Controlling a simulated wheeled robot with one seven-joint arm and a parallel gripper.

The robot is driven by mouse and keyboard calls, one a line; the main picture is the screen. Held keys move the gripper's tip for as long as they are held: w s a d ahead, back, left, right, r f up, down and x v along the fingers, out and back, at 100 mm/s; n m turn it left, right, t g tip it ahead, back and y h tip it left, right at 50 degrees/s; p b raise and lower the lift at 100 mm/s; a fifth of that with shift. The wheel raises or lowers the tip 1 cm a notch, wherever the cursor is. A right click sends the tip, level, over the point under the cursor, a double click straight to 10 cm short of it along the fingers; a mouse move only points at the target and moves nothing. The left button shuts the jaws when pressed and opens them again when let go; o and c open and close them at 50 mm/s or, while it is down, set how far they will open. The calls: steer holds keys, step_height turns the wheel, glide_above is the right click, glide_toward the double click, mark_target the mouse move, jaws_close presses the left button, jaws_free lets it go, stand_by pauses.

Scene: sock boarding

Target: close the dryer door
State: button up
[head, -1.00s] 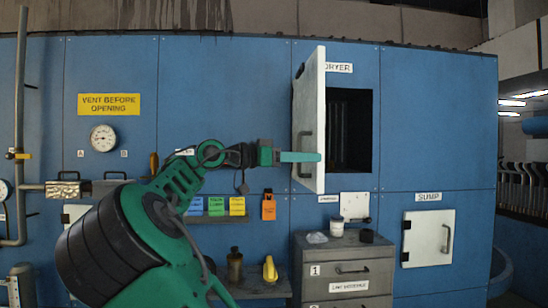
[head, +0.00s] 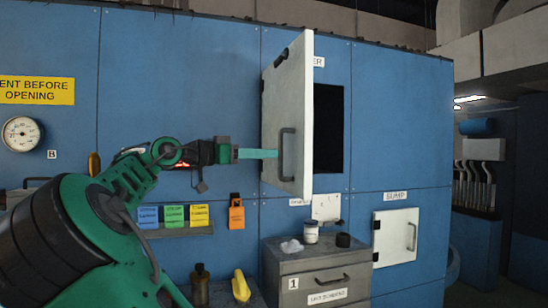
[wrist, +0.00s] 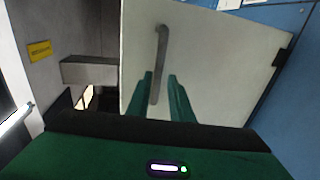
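The white dryer door (head: 300,110) stands open, swung out from the blue wall, with a dark handle (head: 288,155) on its face. The dark dryer opening (head: 329,130) shows to its right. My gripper (head: 276,153) points right at the door, its green fingertips just left of the handle in the head view. In the wrist view, the door (wrist: 215,65) fills the middle and the handle (wrist: 162,45) runs down toward the gap between my fingers (wrist: 160,77). The fingers are apart; whether they touch the handle or door, I cannot tell.
A grey drawer cabinet (head: 325,272) with small containers on top stands below the dryer. A white sump door (head: 396,237) is at lower right. A yellow bottle (head: 241,287) and colored labels (head: 173,215) are below my arm.

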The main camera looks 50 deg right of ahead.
mark_target(280, 174)
steer(key=shift+x, duration=2.8)
steer(key=shift+s, duration=0.1)
steer(key=shift+a, duration=0.15)
jaws_close()
